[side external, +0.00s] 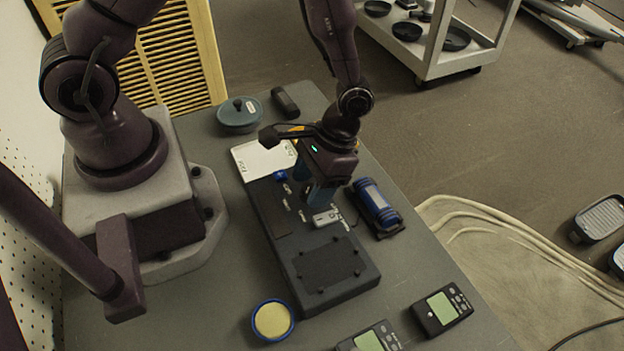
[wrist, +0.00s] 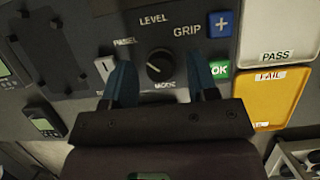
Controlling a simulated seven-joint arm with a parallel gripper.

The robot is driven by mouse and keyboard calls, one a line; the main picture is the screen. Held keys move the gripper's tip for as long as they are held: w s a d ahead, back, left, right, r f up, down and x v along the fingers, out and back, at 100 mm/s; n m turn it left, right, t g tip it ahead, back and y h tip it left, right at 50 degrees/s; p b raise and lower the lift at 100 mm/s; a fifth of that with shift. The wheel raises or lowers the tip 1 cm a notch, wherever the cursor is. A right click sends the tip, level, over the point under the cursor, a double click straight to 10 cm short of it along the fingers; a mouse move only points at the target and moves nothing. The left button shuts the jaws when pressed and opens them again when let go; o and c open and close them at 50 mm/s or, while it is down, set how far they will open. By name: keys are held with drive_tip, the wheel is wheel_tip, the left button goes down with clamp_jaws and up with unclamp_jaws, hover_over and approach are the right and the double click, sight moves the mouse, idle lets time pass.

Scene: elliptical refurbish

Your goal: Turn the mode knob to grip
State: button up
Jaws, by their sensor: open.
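The mode knob (wrist: 160,66) is a round black knob on a dark control panel (side external: 283,225). In the wrist view, the label "LEVEL" is above it, "GRIP" is to its upper right, and a partly hidden label is to its upper left. I cannot tell surely where its pointer aims. My gripper (wrist: 161,82) is open, with one blue finger on each side of the knob and a visible gap on both sides. In the side external view my gripper (side external: 318,192) is low over the panel and hides the knob.
Near the knob are a blue plus button (wrist: 222,24), a green OK button (wrist: 219,69) and a white switch (wrist: 104,67). A white PASS plate (wrist: 283,30) and a yellow FAIL plate (wrist: 277,98) lie beside the panel.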

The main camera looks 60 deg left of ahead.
drive_tip(key=c, duration=0.9)
drive_tip(key=m+y, duration=0.1)
drive_tip(key=m, duration=0.3)
drive_tip(key=shift+d+m+y, duration=0.15)
drive_tip(key=shift+m+y, duration=0.15)
drive_tip(key=shift+y, duration=0.1)
drive_tip(key=m+t+y, duration=0.1)
drive_tip(key=m, duration=0.3)
drive_tip(key=shift+s+d+m, duration=0.1)
drive_tip(key=shift+m, duration=0.2)
drive_tip(key=m+t, duration=0.1)
drive_tip(key=m, duration=0.1)
drive_tip(key=m+y, duration=0.1)
drive_tip(key=m, duration=0.1)
drive_tip(key=shift+s+m+t, duration=0.1)
drive_tip(key=shift+m+t, duration=0.2)
drive_tip(key=shift+t, duration=0.1)
drive_tip(key=shift+s+m+t+y, duration=0.15)
drive_tip(key=shift+m+t, duration=0.25)
drive_tip(key=shift+m, duration=0.65)
drive_tip(key=shift+w+m+t+y, duration=0.15)
drive_tip(key=shift+m+t, duration=0.25)
drive_tip(key=shift+m, duration=0.65)
drive_tip(key=shift+s, duration=0.1)
